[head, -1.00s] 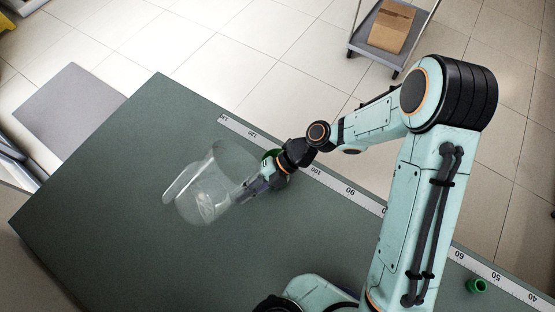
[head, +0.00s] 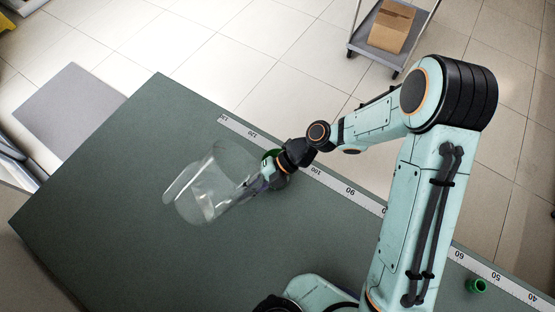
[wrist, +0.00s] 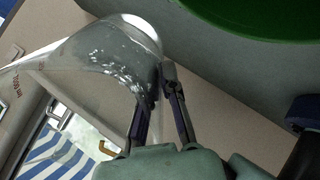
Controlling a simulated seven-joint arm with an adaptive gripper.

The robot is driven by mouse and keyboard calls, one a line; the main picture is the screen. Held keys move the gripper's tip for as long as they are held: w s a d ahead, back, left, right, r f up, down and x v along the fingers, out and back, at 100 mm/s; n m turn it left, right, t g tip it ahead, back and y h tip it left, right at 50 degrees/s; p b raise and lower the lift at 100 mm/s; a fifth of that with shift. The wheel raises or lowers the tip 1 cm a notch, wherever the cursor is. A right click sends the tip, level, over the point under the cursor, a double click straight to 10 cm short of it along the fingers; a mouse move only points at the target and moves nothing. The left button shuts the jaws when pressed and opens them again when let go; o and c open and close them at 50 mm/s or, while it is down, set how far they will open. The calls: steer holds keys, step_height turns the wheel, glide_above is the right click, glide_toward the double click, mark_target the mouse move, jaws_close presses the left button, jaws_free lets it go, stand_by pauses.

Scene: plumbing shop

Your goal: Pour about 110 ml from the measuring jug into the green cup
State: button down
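The clear measuring jug (head: 208,190) is tilted over the grey-green table, left of my gripper (head: 262,180). In the wrist view, the jug (wrist: 105,55) shows bright specks inside; I cannot make out a liquid level. My gripper (wrist: 160,85) has its two dark fingers close together on the jug's edge; the exact grip point is hard to see through the clear wall. The green cup (head: 268,155) is mostly hidden behind my wrist in the head view. In the wrist view a large part of the green cup (wrist: 255,18) fills the top right, apart from the jug. No stream is visible.
A measuring strip (head: 350,191) runs along the table's far edge. A small green fitting (head: 476,286) sits near it at the lower right. The table (head: 100,210) is clear to the left. A cart with a cardboard box (head: 391,26) stands on the floor beyond.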

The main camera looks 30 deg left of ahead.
stand_by(0.4)
steer(key=t+h, duration=0.1)
steer(key=f+t, duration=0.1)
steer(key=t, duration=0.1)
steer(key=f+t+h, duration=0.1)
steer(key=shift+s+a+f+t+h, duration=0.2)
steer(key=shift+s+f+t+h, duration=0.1)
steer(key=shift+s, duration=0.1)
steer(key=t, duration=0.1)
steer(key=s+t+h, duration=0.1)
steer(key=shift+a+r+t, duration=0.35)
steer(key=shift+a+t, duration=0.05)
steer(key=shift+s+a+t+h, duration=0.15)
steer(key=shift+s+t+h, duration=0.05)
steer(key=shift+t+h, duration=0.5)
